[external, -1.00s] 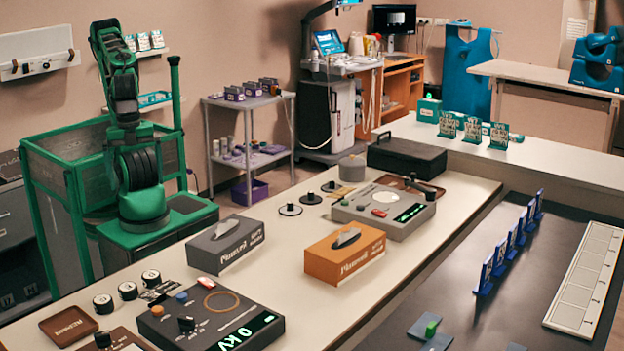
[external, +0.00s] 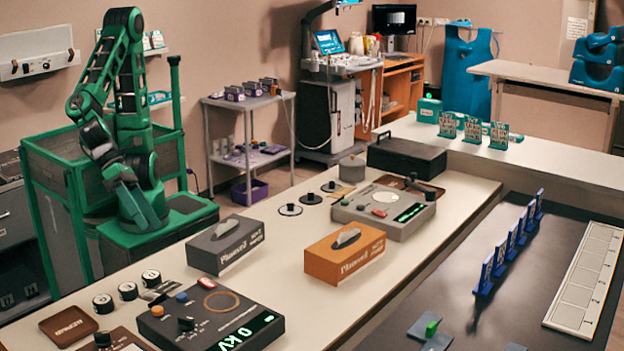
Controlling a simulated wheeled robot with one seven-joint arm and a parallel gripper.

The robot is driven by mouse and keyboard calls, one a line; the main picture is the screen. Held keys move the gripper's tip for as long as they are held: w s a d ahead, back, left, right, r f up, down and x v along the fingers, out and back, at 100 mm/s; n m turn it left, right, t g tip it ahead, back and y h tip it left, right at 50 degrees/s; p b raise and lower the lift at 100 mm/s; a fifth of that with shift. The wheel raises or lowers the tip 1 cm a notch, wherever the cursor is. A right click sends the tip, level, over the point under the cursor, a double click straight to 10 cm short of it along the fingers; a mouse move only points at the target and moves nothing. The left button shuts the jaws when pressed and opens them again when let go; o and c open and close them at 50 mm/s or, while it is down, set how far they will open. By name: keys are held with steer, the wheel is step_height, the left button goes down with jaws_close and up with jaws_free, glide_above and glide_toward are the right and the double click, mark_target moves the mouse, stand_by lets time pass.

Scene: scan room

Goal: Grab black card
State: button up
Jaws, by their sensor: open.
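Small dark flat pieces (external: 160,289) lie on the cream table, between the round black-and-white knobs and the dark control box. They look like black cards, but they are too small to tell apart surely. My green arm is folded at the left, behind the table. My gripper (external: 122,176) hangs low in front of my arm's base, open and empty, well back from the dark pieces. Its fingertips are hard to make out against the green parts.
A control box (external: 212,318), a brown tray (external: 68,326), a grey tissue box (external: 226,245) and an orange tissue box (external: 345,253) stand on the table. Bare tabletop (external: 300,300) shows right of the control box.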

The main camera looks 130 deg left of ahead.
steer(key=w+d+r+m+t+h, duration=0.1)
steer(key=w+d+r+m+t, duration=0.25)
steer(key=d+m, duration=0.45)
steer(key=m, duration=0.2)
glide_toward(158, 289)
steer(key=shift+s+d+f+t, duration=0.1)
steer(key=shift+d+f+t, duration=0.2)
steer(key=shift+f, duration=0.2)
steer(key=x, duration=0.5)
steer(key=shift+w+f, duration=0.1)
steer(key=shift+w, duration=0.15)
steer(key=shift+x, duration=2.65)
steer(key=shift+w+a, duration=0.1)
steer(key=shift+a, duration=0.1)
steer(key=c, duration=1.2)
steer(key=shift+r, duration=0.25)
